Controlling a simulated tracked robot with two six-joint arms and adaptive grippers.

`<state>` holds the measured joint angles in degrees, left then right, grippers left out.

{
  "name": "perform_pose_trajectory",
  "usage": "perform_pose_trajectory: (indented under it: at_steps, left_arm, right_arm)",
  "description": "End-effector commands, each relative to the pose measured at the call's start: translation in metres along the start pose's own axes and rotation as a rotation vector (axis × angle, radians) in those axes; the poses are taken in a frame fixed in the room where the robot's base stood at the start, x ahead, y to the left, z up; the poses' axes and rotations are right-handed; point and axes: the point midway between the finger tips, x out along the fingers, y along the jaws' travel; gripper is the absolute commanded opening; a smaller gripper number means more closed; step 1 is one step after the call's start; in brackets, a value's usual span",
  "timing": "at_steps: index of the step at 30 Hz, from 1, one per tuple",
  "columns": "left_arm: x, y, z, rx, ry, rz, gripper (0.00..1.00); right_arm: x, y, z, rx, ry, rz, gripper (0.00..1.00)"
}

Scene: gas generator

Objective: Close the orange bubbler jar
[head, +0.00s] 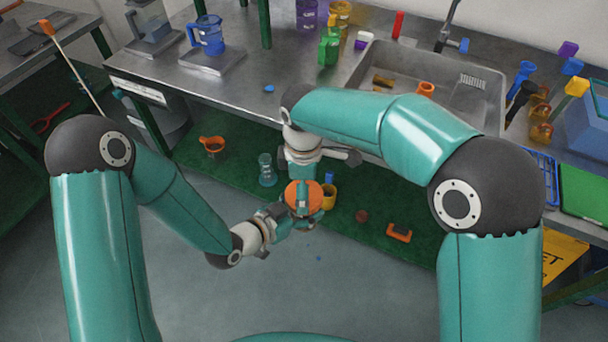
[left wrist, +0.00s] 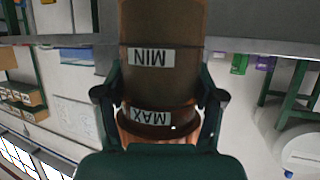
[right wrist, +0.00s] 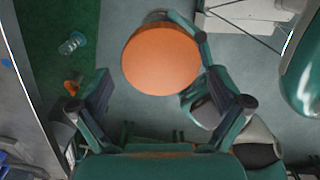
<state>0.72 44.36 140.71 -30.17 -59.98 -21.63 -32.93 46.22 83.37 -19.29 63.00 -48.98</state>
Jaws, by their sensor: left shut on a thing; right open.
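The orange bubbler jar (head: 304,204) is upright in my left gripper (head: 285,220), low in front of the bench. In the left wrist view the jar (left wrist: 160,85) looks brownish, with MIN and MAX labels appearing upside down, and my left fingers (left wrist: 160,98) clasp its sides. In the right wrist view its round orange top (right wrist: 160,58) is a plain disc. I cannot tell whether this is a seated lid. My right gripper (right wrist: 160,78) is open above the jar, its fingers spread to either side and seemingly clear of it.
The steel bench with a sink (head: 490,75) stands behind the jar. On the green lower shelf are a clear flask (head: 267,170), an orange-topped vessel (head: 212,145), a yellow vessel (head: 330,195) and an orange piece (head: 399,233). The floor in front is mostly free.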

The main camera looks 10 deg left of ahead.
Motion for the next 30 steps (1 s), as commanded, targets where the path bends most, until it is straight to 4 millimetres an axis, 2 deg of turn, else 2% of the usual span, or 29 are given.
perform_pose_trajectory:
  at_steps: [3,6,15,25,30]
  left_arm:
    - [0.000,0.000,-0.001,0.001,0.003,-0.001,0.00]
    - [0.000,0.000,-0.001,0.001,0.003,-0.001,0.00]
    - [0.000,0.000,-0.001,0.001,0.003,-0.001,0.00]
    - [0.000,0.000,-0.001,0.001,0.003,0.000,0.00]
    - [0.000,0.000,-0.001,0.002,0.003,0.001,0.00]
  right_arm:
    - [0.013,0.000,0.001,0.001,-0.002,-0.002,1.00]
    - [0.017,0.000,0.000,0.001,0.000,0.000,1.00]
    - [0.018,0.000,0.000,0.001,0.000,0.000,1.00]
    - [0.018,0.000,0.000,0.001,0.000,0.001,0.45]
    - [0.018,0.001,0.000,0.074,0.000,0.002,0.44]
